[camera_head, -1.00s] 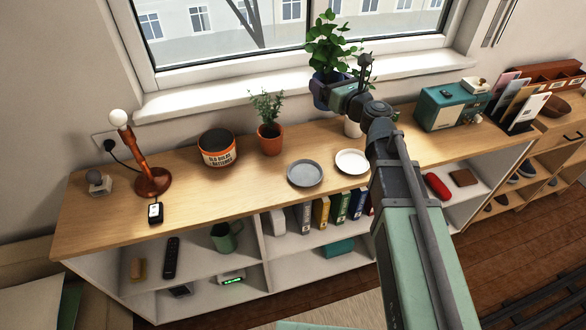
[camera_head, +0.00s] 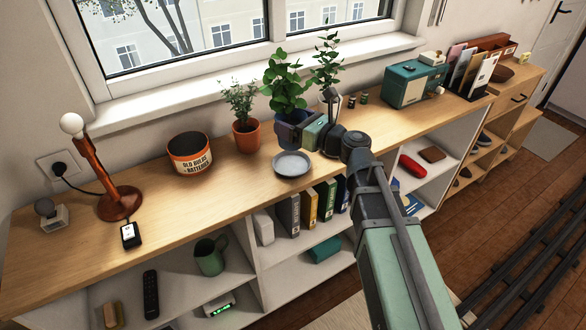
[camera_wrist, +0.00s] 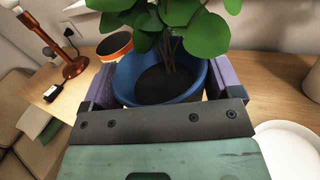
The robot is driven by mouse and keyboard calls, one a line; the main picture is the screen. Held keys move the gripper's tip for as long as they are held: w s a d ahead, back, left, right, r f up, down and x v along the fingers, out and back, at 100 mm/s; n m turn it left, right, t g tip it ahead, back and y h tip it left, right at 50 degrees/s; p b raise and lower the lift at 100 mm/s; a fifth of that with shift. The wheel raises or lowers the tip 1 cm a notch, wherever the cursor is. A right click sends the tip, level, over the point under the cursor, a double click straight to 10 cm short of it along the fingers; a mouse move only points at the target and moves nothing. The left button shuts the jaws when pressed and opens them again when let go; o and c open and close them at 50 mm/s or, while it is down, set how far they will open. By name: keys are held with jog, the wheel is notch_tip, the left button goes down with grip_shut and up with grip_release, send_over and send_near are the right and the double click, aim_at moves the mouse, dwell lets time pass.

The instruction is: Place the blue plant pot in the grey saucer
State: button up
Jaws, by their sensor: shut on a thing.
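My gripper (camera_head: 294,128) is shut on the blue plant pot (camera_head: 288,138), which holds a leafy green plant (camera_head: 287,88). In the wrist view the blue pot (camera_wrist: 190,93) sits upright between the two purple-grey fingers of my gripper (camera_wrist: 160,88). In the head view the pot appears just behind and above the grey saucer (camera_head: 292,164), which lies empty on the wooden shelf top; the gap between them is hard to judge.
A terracotta pot with a plant (camera_head: 246,136) and a battery bin (camera_head: 190,153) stand left of the blue pot. Another tall plant (camera_head: 327,68) stands behind my gripper. A copper lamp (camera_head: 100,175) is far left, a teal radio (camera_head: 414,84) right. The shelf top (camera_head: 230,182) left of the saucer is bare.

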aim_at(293, 146)
notch_tip(293, 146, down, 8)
jog(key=b, duration=0.6)
jog(key=shift+f, duration=0.1)
jog(key=shift+r+p, duration=0.25)
jog(key=shift+p, duration=0.05)
jog(key=shift+f, duration=0.15)
jog(key=o, duration=1)
jog(key=shift+c, duration=0.2)
jog(key=v, duration=1.2)
jog(key=s+f+n+g+h, duration=0.35)
jog(key=f+n, duration=0.25)
jog(key=n, duration=0.2)
jog(key=s+f+n+g+h, duration=0.2)
jog(key=f+n+g+h, duration=0.15)
jog(key=f+n, duration=0.35)
jog(key=s+d+f+n+g+h, duration=0.45)
jog(key=d+n+h, duration=0.35)
jog(key=n, duration=0.3)
notch_tip(293, 146, up, 17)
jog(key=p, duration=1.6)
jog(key=shift+s+d+t+p, duration=0.2)
jog(key=shift+s+t+p, duration=0.1)
jog(key=shift+t, duration=0.15)
